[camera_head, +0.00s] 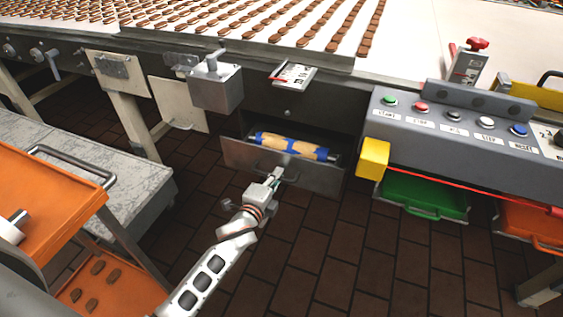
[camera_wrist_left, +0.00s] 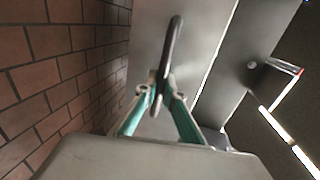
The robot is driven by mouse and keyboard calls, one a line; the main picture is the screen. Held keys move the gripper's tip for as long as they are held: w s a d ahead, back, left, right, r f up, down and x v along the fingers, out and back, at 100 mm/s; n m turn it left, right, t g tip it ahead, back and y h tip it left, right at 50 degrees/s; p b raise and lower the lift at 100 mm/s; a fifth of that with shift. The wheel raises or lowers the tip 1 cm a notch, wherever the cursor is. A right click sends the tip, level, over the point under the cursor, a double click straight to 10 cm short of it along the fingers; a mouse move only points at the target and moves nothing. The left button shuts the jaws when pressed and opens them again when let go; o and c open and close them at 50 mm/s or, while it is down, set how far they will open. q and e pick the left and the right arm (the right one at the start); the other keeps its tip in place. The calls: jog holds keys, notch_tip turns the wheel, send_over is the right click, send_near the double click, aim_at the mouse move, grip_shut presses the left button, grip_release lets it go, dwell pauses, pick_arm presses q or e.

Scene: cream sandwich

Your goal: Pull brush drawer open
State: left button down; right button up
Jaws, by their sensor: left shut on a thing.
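The brush drawer (camera_head: 315,176) is a dark metal drawer under the conveyor, and it stands pulled out. A roller brush (camera_head: 292,146) with blue ends and a tan middle lies in it. My left gripper (camera_head: 276,174) is at the drawer's front, shut on the drawer handle (camera_wrist_left: 172,50). In the left wrist view the teal fingers of my left gripper (camera_wrist_left: 160,88) close around the dark bar handle, with the drawer's front face behind it. The fingertips look small in the head view. My right gripper is not in view.
A control panel (camera_head: 460,122) with several coloured buttons and a yellow corner block (camera_head: 373,158) stands right of the drawer. A green bin (camera_head: 425,193) and an orange bin (camera_head: 535,228) hang below it. An orange cart (camera_head: 45,190) stands at the left. Brown tiled floor lies open in front.

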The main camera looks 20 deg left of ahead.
pick_arm(q)
jog(key=f+p+v, duration=0.1)
jog(key=f+v, duration=0.1)
jog(key=v, duration=0.7)
jog(key=shift+s+p, duration=0.35)
jog(key=shift+s, duration=0.05)
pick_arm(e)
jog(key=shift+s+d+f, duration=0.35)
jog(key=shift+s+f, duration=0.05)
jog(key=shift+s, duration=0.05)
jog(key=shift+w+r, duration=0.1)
pick_arm(q)
jog(key=c, duration=2.1)
grip_release()
jog(key=shift+c, duration=0.2)
jog(key=shift+s, duration=0.1)
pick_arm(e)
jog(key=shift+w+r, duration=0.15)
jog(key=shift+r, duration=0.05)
pick_arm(q)
jog(key=v, duration=1.2)
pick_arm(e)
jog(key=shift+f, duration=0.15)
pick_arm(q)
jog(key=shift+r, duration=0.1)
